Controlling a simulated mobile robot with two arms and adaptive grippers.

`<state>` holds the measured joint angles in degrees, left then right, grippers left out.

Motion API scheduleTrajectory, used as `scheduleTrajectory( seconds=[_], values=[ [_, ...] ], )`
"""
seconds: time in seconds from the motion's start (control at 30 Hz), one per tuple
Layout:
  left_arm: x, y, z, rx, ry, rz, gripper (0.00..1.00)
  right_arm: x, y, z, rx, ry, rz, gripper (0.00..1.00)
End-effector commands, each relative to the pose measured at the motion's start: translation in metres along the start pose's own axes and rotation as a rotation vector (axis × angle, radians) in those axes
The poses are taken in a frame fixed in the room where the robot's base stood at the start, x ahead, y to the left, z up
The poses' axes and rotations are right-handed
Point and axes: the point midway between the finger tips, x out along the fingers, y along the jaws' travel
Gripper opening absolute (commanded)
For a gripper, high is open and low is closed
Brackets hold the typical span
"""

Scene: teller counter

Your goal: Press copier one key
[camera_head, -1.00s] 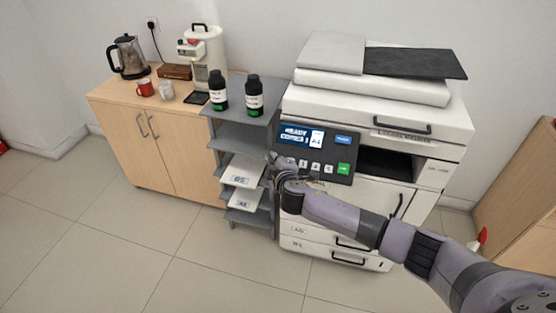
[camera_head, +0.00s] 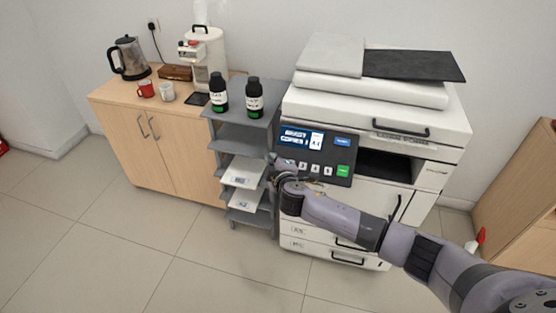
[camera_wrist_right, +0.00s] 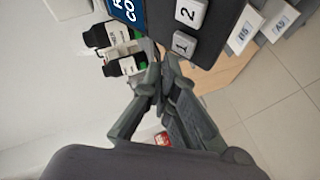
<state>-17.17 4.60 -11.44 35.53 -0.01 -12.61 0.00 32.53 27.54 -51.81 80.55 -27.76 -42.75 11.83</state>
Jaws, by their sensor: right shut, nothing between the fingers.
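The white copier (camera_head: 370,108) stands at centre right with a dark control panel (camera_head: 346,156) on its front left. The panel has a lit screen (camera_head: 296,136), a row of pale number keys and a green key (camera_head: 343,170). My right gripper (camera_head: 274,162) is at the panel's left edge, partly covering the left end of the key row. In the right wrist view the closed, empty fingertips (camera_wrist_right: 164,60) are close beside the key marked 1 (camera_wrist_right: 183,44); I cannot tell whether they touch it. The key marked 2 (camera_wrist_right: 190,12) is just beyond. My left gripper is not in view.
A grey shelf rack (camera_head: 240,130) holds two dark bottles (camera_head: 219,92) on top and paper packs (camera_head: 243,171) below, close to the gripper. A wooden cabinet (camera_head: 125,125) with a kettle (camera_head: 129,56) and mugs stands left. Floor in front is clear.

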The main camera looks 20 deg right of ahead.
Motion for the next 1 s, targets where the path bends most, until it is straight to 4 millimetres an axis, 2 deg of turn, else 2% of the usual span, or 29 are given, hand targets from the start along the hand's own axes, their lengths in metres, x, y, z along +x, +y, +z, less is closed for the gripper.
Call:
scheduleTrajectory(
  seconds=[0.23, 0.67, 1.0],
  values=[
    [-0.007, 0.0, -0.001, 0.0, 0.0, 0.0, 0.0, -0.004, 0.004, -0.004, 0.001, 0.0, 0.0, 0.0],
    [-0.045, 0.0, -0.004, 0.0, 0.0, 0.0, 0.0, -0.033, 0.026, -0.025, 0.001, 0.001, -0.001, 0.0],
    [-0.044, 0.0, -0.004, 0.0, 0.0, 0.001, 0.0, -0.035, 0.025, -0.025, 0.0, 0.0, 0.0, 0.0]
  ],
)
